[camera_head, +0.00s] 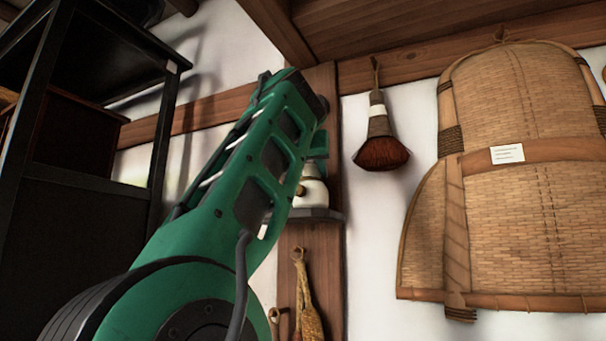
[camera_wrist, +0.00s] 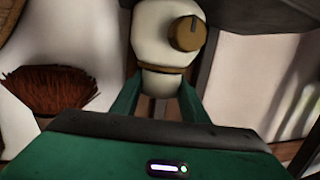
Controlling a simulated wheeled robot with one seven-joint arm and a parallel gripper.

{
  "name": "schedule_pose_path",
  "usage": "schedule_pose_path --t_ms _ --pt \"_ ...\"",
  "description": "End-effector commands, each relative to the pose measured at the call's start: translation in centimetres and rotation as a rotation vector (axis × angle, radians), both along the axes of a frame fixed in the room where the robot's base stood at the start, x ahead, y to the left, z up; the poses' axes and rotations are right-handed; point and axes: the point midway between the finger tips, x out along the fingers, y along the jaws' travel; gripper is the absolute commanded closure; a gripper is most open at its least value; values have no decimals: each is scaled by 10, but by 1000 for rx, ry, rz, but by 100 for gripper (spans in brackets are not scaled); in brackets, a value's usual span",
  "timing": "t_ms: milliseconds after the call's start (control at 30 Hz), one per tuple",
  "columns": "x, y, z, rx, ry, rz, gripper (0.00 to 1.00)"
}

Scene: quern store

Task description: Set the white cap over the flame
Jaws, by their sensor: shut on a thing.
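A white lamp body (camera_head: 311,193) with a brass knob (camera_head: 300,190) stands on a small dark shelf on the wooden post. It is partly hidden behind my arm in the head view. The wrist view shows the lamp body (camera_wrist: 155,29), its knob (camera_wrist: 187,33) and a brass collar (camera_wrist: 165,68). The white cap (camera_wrist: 160,84) is between the fingers of my gripper (camera_wrist: 161,78), which is shut on it. The cap lies in line with the collar and appears to meet it; I cannot tell whether it is fully seated. No flame is visible.
The dark shelf (camera_head: 317,215) carries the lamp. A brush (camera_head: 380,140) hangs to the right, beside a large woven basket (camera_head: 530,190). Another hanging item (camera_head: 308,305) is below the shelf. A black rack (camera_head: 60,190) stands at the left.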

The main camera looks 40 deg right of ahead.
Motion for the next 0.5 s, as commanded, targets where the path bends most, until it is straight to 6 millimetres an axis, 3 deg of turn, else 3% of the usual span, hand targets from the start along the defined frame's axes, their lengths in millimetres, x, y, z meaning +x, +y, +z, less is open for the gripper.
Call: schedule_pose_path --t_ms 167,200,300,500 --pt "0 0 -3 0 0 0 85" --pt "0 0 -4 0 0 0 57" --pt "0 0 -3 0 0 0 38" --pt "0 0 -3 1 1 0 38"
